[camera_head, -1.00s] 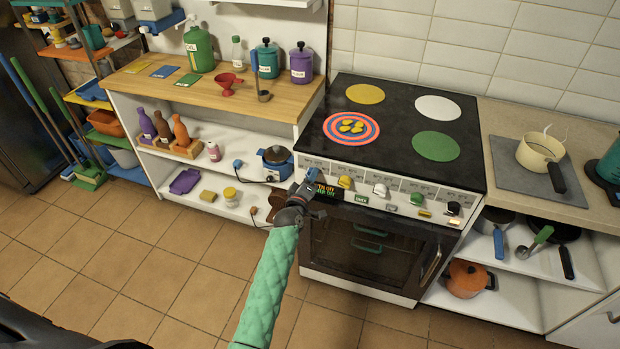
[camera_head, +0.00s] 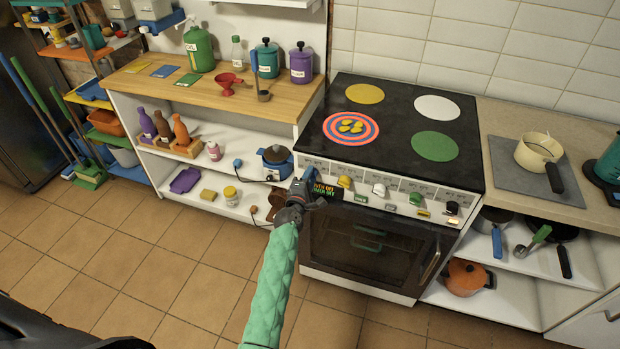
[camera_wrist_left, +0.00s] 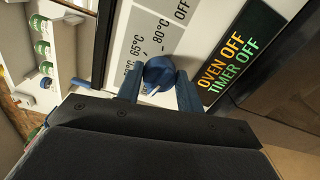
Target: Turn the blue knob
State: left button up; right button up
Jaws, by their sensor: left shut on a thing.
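The blue knob (camera_wrist_left: 158,70) is at the left end of the stove's front panel, beside a printed scale with 65°C, 80°C and OFF. My left gripper (camera_wrist_left: 159,85) is shut on it, one blue finger on each side. A white mark on the knob points toward the lower left in the wrist view. In the head view my left gripper (camera_head: 301,188) is at the panel's left end and mostly hides the knob. The display (camera_wrist_left: 235,50) beside it reads OVEN OFF, TIMER OFF. My right gripper is not in view.
Yellow (camera_head: 345,182), white (camera_head: 379,190), green (camera_head: 415,198) and black (camera_head: 452,208) knobs line the panel to the right. The oven door (camera_head: 370,246) is below. A shelf unit (camera_head: 205,128) stands close on the left. The tiled floor (camera_head: 150,265) is clear.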

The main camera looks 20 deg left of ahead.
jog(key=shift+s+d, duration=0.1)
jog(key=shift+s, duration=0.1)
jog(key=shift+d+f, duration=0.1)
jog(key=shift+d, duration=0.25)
